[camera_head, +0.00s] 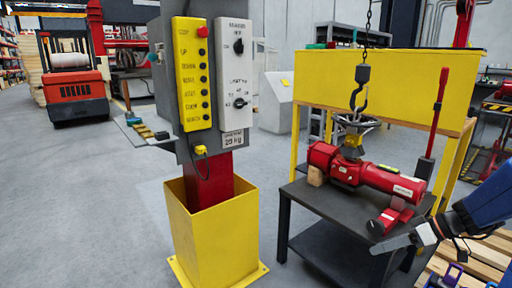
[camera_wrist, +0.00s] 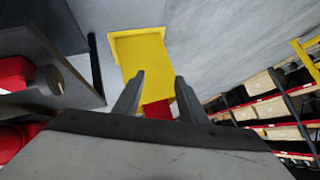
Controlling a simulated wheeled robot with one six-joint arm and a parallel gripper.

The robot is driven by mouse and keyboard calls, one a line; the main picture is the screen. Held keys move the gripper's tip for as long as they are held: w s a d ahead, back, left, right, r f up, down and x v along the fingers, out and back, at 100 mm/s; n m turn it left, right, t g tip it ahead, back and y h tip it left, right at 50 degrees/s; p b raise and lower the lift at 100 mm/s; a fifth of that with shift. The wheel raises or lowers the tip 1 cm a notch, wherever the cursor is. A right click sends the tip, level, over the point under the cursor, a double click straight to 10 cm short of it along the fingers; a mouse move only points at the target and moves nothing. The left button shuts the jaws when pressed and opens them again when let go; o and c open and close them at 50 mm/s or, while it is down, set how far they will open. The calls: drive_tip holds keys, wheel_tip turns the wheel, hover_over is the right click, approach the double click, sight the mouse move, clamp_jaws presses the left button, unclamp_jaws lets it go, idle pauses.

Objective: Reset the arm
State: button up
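My arm reaches in from the right edge in the head view, and my gripper (camera_head: 392,244) is beside the front right of the dark table. In the wrist view my gripper (camera_wrist: 158,90) shows two dark fingers set apart with nothing between them. The red valve actuator (camera_head: 385,179) lies on the dark table (camera_head: 335,221), behind my gripper and apart from it as far as I can tell. A handwheel (camera_head: 357,122) is on top of it. Red parts of the actuator (camera_wrist: 14,75) show at the wrist view's left edge.
A control panel post with a yellow base (camera_head: 213,230) stands left of the table; the base also shows in the wrist view (camera_wrist: 140,50). A hook (camera_head: 360,85) hangs above the actuator. A wooden pallet (camera_head: 480,258) lies at lower right.

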drive_tip(key=s+a+r+m+h, duration=0.2)
drive_tip(key=s+a+m+h, duration=0.1)
drive_tip(key=s, duration=0.6)
drive_tip(key=s+a+r+m+h, duration=0.2)
drive_tip(key=s+a+h, duration=0.3)
drive_tip(key=s, duration=0.5)
drive_tip(key=shift+a+r+m+h, duration=0.3)
drive_tip(key=shift+a+r+m, duration=0.1)
drive_tip(key=shift+a+m, duration=0.3)
